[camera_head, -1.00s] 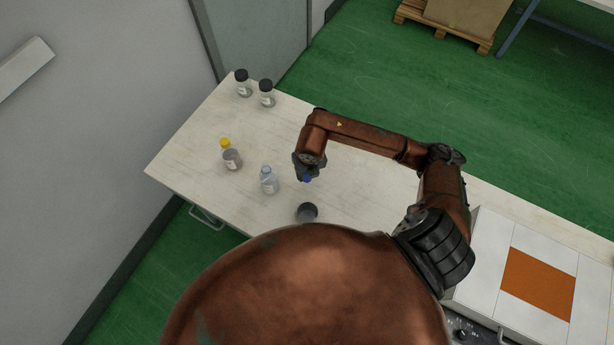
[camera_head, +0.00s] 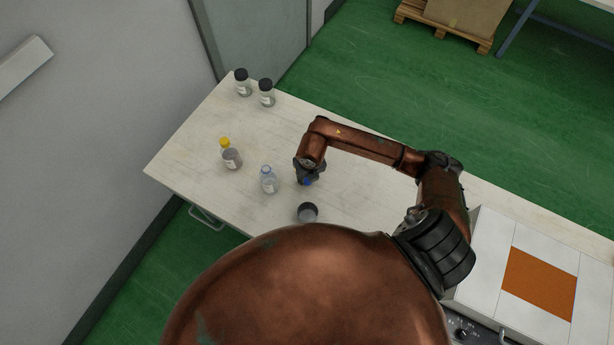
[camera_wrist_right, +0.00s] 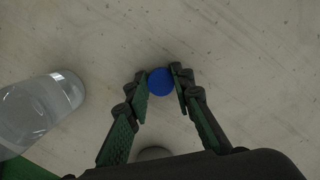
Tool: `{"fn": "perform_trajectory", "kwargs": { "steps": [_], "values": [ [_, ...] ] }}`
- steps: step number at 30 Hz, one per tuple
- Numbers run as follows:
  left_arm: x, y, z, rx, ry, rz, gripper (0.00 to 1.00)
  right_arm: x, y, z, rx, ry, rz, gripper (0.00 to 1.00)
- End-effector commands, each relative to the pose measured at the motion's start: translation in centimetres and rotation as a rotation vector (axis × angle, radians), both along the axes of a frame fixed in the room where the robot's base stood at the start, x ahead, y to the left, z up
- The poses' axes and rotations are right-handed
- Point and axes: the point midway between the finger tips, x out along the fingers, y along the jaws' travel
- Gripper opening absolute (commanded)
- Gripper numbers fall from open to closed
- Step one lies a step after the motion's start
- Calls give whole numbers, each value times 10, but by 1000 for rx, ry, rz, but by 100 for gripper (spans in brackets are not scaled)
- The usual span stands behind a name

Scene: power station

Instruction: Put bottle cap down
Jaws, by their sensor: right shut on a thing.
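The blue bottle cap (camera_wrist_right: 160,82) is between the fingertips of my right gripper (camera_wrist_right: 160,92) in the right wrist view, which are shut on it. In the head view my right gripper (camera_head: 307,180) is low over the table (camera_head: 190,165), with the blue cap (camera_head: 307,182) just showing at its tips. Whether the cap touches the table I cannot tell. A clear open-topped bottle (camera_head: 268,181) stands upright to the left of the gripper; it also shows in the right wrist view (camera_wrist_right: 35,110). My left gripper is not in view.
A yellow-capped bottle (camera_head: 231,158) stands further left. Two black-capped bottles (camera_head: 243,84) (camera_head: 266,94) stand at the back left. A box with an orange panel (camera_head: 539,284) is at right.

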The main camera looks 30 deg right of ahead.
Motion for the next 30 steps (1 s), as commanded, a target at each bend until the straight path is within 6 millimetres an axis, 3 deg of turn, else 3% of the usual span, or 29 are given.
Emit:
{"fn": "perform_trajectory", "kwargs": {
  "steps": [7,8,15,30],
  "values": [
    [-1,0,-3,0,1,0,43,0,0,-6,-1,1,0,0],
    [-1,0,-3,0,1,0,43,-1,0,-6,-1,1,0,24],
    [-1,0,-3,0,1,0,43,-1,-1,-7,-2,4,-1,39],
    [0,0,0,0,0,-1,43,-2,0,-3,-1,4,0,39]
  ]
}}
